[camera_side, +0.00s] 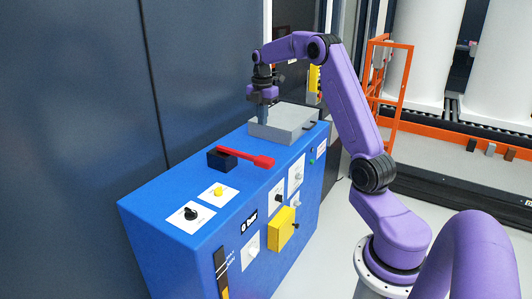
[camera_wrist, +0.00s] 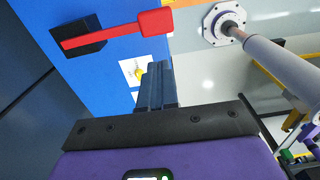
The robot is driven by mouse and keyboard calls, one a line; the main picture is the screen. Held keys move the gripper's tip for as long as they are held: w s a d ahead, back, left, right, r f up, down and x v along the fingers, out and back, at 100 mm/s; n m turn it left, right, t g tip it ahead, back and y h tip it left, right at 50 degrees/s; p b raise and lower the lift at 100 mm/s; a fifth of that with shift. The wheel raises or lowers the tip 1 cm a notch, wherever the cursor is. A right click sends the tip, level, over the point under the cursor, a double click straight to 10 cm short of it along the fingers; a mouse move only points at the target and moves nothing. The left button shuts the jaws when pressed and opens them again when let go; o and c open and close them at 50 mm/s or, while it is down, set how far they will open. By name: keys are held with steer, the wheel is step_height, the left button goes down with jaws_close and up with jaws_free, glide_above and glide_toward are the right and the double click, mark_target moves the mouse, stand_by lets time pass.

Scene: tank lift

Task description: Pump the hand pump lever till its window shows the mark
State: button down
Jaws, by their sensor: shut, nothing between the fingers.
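The red lever (camera_side: 240,155) lies nearly level on top of the blue cabinet, its thick end pointing right. Its black pivot block (camera_side: 221,160) sits at the left end. The lever (camera_wrist: 110,36) and block (camera_wrist: 82,38) also show at the upper left of the wrist view. A tall black strip with a yellow lower part (camera_side: 222,274) is on the cabinet front; I cannot tell if it is the pump's window, and no mark is readable. My gripper (camera_side: 263,122) is shut and empty, pointing down beside the grey box, apart from the lever. Its fingers (camera_wrist: 157,65) are together in the wrist view.
The blue cabinet (camera_side: 170,245) carries a grey lidded box (camera_side: 284,124) at its far end. A black knob (camera_side: 191,213) and a yellow button (camera_side: 218,191) stand on top near the lever. A yellow box (camera_side: 281,229) juts from the front. A dark wall is behind.

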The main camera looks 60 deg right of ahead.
steer(key=shift+s+d+f, duration=0.1)
steer(key=shift+s+d, duration=0.05)
steer(key=shift+d, duration=0.8)
glide_toward(268, 168)
steer(key=f, duration=0.1)
steer(key=w+d+f, duration=0.1)
steer(key=f, duration=0.1)
steer(key=w+d+f, duration=0.1)
steer(key=f, duration=0.1)
steer(key=shift+w+d+f, duration=0.15)
steer(key=shift+d, duration=0.1)
steer(key=f, duration=0.6)
steer(key=shift+s+f, duration=0.4)
steer(key=shift+r, duration=0.1)
step_height(268, 168, up, 15)
steer(key=s, duration=0.2)
steer(key=shift+s+f, duration=0.2)
steer(key=shift+s, duration=0.2)
